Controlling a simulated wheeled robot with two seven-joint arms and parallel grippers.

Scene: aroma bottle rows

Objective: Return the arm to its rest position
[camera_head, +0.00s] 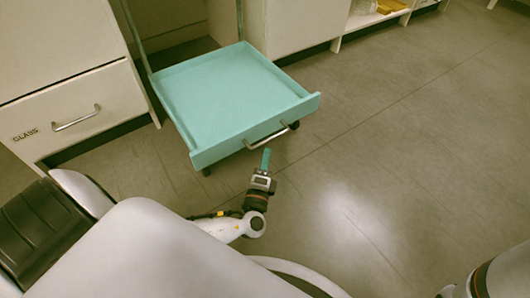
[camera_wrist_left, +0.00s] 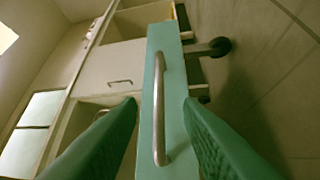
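My left gripper (camera_head: 265,162) is in front of the pulled-out teal drawer (camera_head: 225,97), just short of its metal handle (camera_head: 267,138). In the left wrist view the two green fingers of the left gripper (camera_wrist_left: 160,104) stand apart. The handle (camera_wrist_left: 158,112) shows between them in the picture, on the teal drawer front (camera_wrist_left: 177,75). The fingers hold nothing that I can see. In the head view, part of my right arm shows at the bottom right corner, and its gripper is out of the picture.
The empty teal drawer juts out over the floor from the cabinet opening, with dark wheels beneath it. A closed drawer labelled GLASS (camera_head: 75,115) is to its left. White cabinets (camera_head: 305,22) and an open shelf (camera_head: 372,17) stand behind. The floor (camera_head: 400,140) at right is clear.

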